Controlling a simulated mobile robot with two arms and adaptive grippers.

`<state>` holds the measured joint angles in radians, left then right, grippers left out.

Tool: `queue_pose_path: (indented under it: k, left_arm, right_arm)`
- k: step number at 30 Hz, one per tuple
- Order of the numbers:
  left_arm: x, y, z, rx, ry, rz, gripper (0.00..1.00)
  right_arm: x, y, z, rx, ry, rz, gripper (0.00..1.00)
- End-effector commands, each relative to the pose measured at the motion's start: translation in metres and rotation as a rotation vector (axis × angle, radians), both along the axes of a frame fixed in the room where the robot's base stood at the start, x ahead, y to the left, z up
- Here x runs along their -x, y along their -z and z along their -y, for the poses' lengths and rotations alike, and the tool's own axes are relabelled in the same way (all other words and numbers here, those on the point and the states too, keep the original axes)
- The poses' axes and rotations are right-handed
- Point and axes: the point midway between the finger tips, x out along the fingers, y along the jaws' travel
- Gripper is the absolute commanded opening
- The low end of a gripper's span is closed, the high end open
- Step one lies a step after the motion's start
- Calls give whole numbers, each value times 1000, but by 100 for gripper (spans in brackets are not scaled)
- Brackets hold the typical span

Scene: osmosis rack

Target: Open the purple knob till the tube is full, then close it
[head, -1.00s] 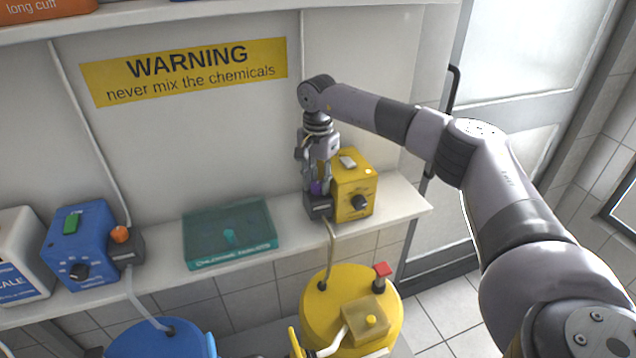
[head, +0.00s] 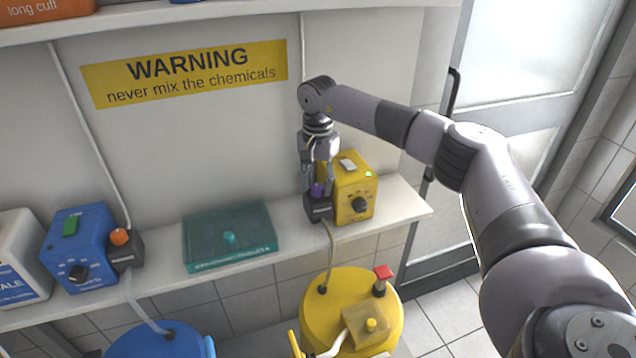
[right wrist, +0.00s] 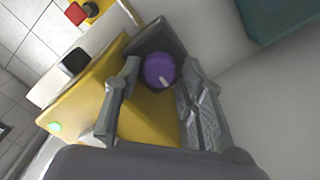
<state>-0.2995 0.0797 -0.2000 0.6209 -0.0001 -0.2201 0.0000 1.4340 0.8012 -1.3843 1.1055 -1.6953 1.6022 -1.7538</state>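The purple knob (head: 318,189) sits on top of a dark valve block (head: 319,209) beside the yellow box (head: 361,185). It also shows in the right wrist view (right wrist: 160,70), with a pale mark on its face. My right gripper (head: 318,181) is above the knob, pointing down. Its fingers stand on either side of the knob, with visible gaps in the right wrist view, so it is open. A pale tube (head: 330,242) runs from the block down to the yellow barrel (head: 322,311); its fill level cannot be told. My left gripper is not in view.
A teal case (head: 229,236) lies mid-shelf. A blue barrel (head: 163,340) stands below. The upper shelf (head: 250,14) overhangs the wall.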

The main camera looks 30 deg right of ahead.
Motion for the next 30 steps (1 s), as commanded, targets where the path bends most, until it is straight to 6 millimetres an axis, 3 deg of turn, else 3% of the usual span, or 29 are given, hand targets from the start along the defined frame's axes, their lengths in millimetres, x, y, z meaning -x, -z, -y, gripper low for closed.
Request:
queue_pose_path:
  k: [4,24,30]
  left_arm:
    - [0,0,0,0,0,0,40]
    - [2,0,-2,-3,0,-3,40]
    - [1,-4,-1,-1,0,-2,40]
  right_arm:
    - [1,1,0,1,0,-3,48]
    - [2,3,2,4,5,-8,48]
    - [2,1,2,5,94,-8,48]
